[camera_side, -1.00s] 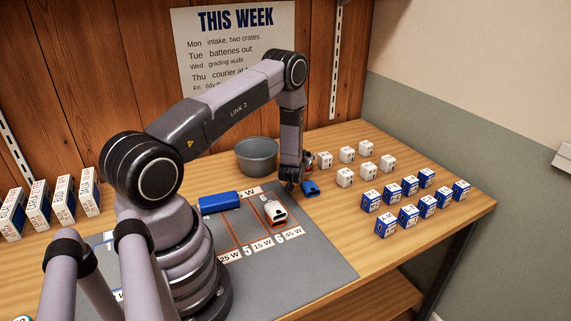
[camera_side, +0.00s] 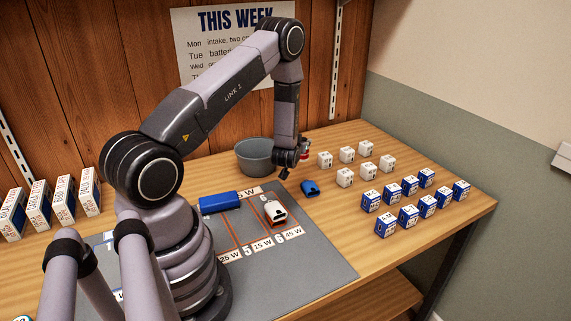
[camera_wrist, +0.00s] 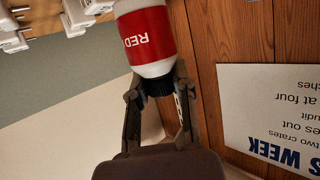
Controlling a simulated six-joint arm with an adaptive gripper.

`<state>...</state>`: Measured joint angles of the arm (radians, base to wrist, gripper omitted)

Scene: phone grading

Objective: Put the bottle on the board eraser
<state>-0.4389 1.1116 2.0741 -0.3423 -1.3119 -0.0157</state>
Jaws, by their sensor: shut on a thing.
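The bottle (camera_wrist: 148,42) is white with a red label and a dark cap. In the wrist view my gripper (camera_wrist: 157,92) is shut on its cap end, and the bottle's far end runs out of the picture. A long blue block (camera_side: 219,202), which looks like the board eraser, lies at the back of the grey mat, left of and below my gripper.
The grey bucket (camera_side: 255,158) stands close to my gripper. A blue device (camera_side: 310,188) and a white device (camera_side: 274,212) lie nearer the front. White cubes (camera_side: 345,177) and blue boxes (camera_side: 409,216) fill the right side. The grey mat (camera_side: 310,260) has bare room in front.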

